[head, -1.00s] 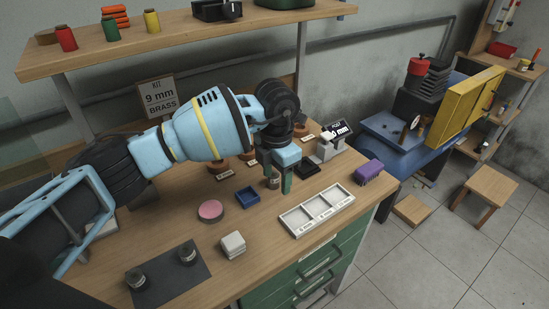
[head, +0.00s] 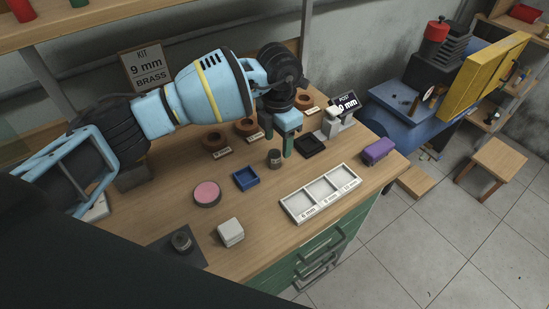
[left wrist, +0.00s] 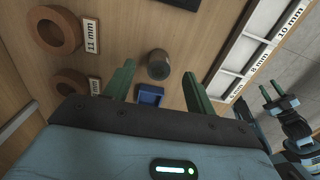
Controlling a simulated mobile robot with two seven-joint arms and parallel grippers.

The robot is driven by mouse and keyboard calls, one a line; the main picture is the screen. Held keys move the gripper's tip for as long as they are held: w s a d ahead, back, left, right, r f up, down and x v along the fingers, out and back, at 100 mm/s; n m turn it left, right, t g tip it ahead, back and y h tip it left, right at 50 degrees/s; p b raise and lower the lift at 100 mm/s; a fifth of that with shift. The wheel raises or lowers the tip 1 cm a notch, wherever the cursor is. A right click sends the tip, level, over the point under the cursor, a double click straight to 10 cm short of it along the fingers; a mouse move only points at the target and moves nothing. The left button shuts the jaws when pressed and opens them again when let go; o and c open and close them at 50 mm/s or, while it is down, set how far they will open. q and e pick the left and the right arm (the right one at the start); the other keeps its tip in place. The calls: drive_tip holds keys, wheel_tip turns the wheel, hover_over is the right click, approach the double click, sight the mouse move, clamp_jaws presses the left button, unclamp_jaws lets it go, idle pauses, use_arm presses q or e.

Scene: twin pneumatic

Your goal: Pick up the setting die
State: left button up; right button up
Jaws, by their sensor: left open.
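A small dark grey cylinder (head: 274,159), which looks like the setting die, stands upright on the bench. It also shows in the left wrist view (left wrist: 159,65), just beyond the fingertips and between their lines. My left gripper (head: 281,147) is open and empty, its green fingers (left wrist: 158,76) pointing toward the cylinder with a gap around it. I see no contact. Another gripper with two green fingers apart, my right one (left wrist: 271,89), shows at the right of the left wrist view, empty.
A blue tray (head: 246,179), a pink disc (head: 207,193) and a black tray (head: 310,145) lie close by. A white three-part tray (head: 320,193) is at the front edge. Labelled brown rings (head: 215,141) stand behind. A grey block (head: 230,232) and dark mat (head: 184,262) are in front.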

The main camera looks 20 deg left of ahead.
sight(275, 153)
use_arm(q)
drive_tip(key=shift+s+a+f, duration=0.1)
drive_tip(key=shift+s+f, duration=0.05)
drive_tip(key=shift+f, duration=0.7)
drive_tip(key=shift+s+a+f, duration=0.1)
drive_tip(key=shift+s+f, duration=0.05)
drive_tip(key=shift+f, duration=0.7)
drive_tip(key=shift+s+a+f, duration=0.1)
drive_tip(key=shift+s+f, duration=0.05)
drive_tip(key=shift+f, duration=0.7)
drive_tip(key=shift+c, duration=0.3)
clamp_jaws()
